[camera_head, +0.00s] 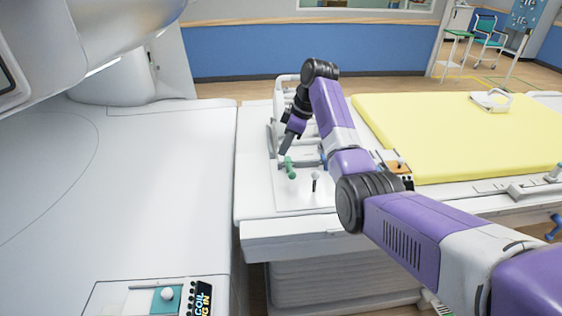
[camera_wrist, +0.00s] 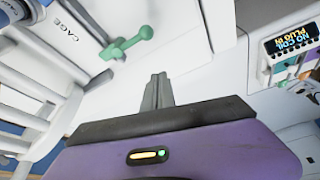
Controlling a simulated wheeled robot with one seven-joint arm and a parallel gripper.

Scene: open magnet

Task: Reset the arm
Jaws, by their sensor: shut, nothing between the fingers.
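My purple and black arm reaches over the white end of the patient table (camera_head: 262,205) in the head view. My gripper (camera_head: 286,150) points down near a green handle (camera_head: 290,170). In the wrist view my gripper (camera_wrist: 158,80) shows its two fingers together, with nothing between them. The green handle (camera_wrist: 125,46) lies beyond the fingertips to the left, apart from them in that picture. It is joined to a white frame marked CAGE (camera_wrist: 70,38).
A white knob on a dark stem (camera_head: 315,178) stands near the green handle. A yellow mattress (camera_head: 450,135) covers the table at right. The large white magnet (camera_head: 110,170) fills the left. A coil socket panel with a lit display (camera_head: 204,298) sits at the lower left.

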